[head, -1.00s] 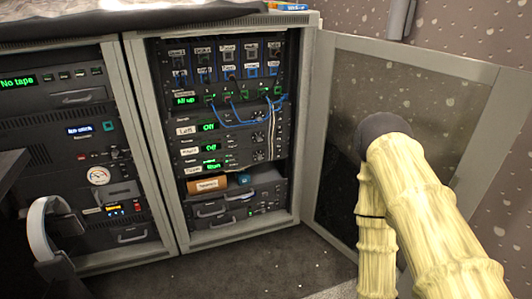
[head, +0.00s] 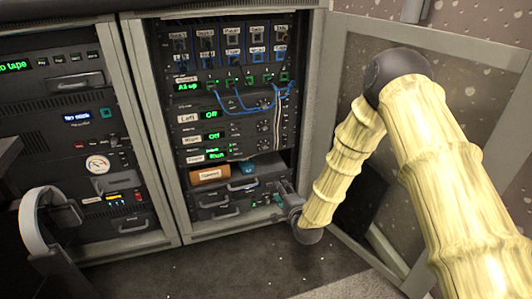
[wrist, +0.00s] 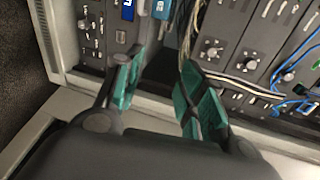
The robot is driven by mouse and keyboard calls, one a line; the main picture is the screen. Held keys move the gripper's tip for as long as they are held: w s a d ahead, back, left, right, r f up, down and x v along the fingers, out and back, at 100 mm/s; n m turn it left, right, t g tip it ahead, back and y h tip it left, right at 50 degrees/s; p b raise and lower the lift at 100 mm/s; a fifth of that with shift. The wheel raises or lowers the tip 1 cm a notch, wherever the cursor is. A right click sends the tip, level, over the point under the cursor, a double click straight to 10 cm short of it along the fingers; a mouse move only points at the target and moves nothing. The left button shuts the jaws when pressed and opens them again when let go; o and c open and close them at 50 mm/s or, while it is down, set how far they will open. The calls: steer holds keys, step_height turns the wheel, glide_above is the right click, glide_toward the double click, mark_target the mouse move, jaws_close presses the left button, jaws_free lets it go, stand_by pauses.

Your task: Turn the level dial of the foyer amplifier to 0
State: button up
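The foyer amplifier (head: 194,157) looks like the lowest of three stacked amplifier units in the open rack; its label is small, and a green display beside it seems to read "Run". In the wrist view, the round level dial (wrist: 212,52) nearest the shelf gap seems to be its dial, just beyond my right finger; its pointer setting is too small to read. My gripper (wrist: 160,72) is open and empty, its teal pads wide apart. In the head view, my gripper (head: 288,200) is at the rack's lower right, below the amplifiers.
The units above, labelled Left (head: 188,118) and Right, show "Off". Blue cables (head: 240,104) hang above them. An orange-brown roll (head: 210,175) and a blue item lie on the shelf below. The open rack door (head: 440,140) stands at right, behind my arm.

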mark_target(265, 148)
steer(key=w+a+r+m+t+y, duration=0.1)
steer(key=w+a+r+m+t, duration=0.15)
steer(key=w+r, duration=0.45)
steer(key=b+x, duration=0.2)
steer(key=x, duration=0.1)
steer(key=b+x, duration=0.2)
steer(key=x, duration=0.2)
steer(key=shift+w+a+r, duration=0.15)
steer(key=shift+w+a, duration=0.05)
steer(key=shift+a, duration=0.1)
steer(key=shift+b+x, duration=0.35)
steer(key=shift+x, duration=0.5)
steer(key=shift+r, duration=0.1)
jaws_close()
